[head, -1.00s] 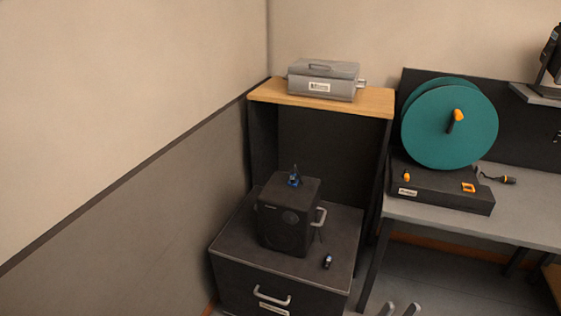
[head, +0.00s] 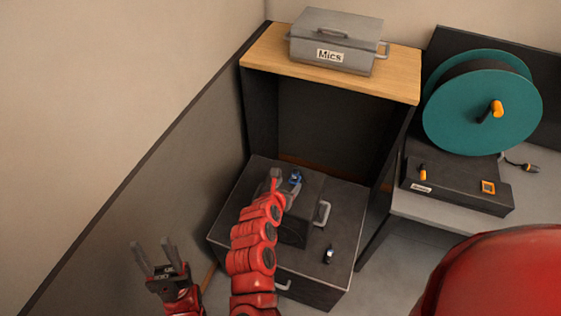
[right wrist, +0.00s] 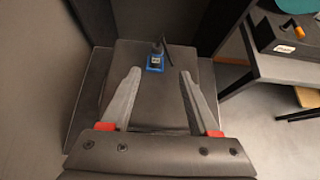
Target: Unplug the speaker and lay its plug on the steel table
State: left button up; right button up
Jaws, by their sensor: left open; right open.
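The speaker (head: 300,228) is a dark box on a low dark cabinet, partly hidden behind my right arm. A blue plug (head: 296,178) stands upright on its top. In the right wrist view the blue plug (right wrist: 155,63) has a dark cable behind it. My right gripper (head: 284,187) is open over the speaker's top. In the right wrist view its fingertips (right wrist: 160,73) lie on either side of the plug's line, the plug just beyond them. My left gripper (head: 154,256) is open and empty, left of the cabinet. The grey steel table (head: 537,190) is at the right.
A grey case (head: 335,45) labelled Mics sits on a wooden shelf (head: 265,50) above. A teal reel (head: 465,110) and black box (head: 455,183) occupy the table.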

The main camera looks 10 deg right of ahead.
aim_at(294, 173)
jog(key=shift+w+d+f+b, duration=0.1)
jog(key=shift+w+f+b, duration=0.1)
jog(key=shift+w+b, duration=0.3)
jog(key=b+x, duration=0.1)
jog(key=x, duration=0.1)
jog(key=b+x, duration=0.2)
jog(key=x, duration=0.1)
jog(key=shift+w+f, duration=0.1)
jog(key=shift+f, duration=0.35)
jog(key=shift+w+d+f+b, duration=0.25)
jog(key=shift+w+d+b, duration=0.25)
jog(key=shift+w+b, duration=0.35)
grip_shut()
jog(key=shift+r, duration=0.25)
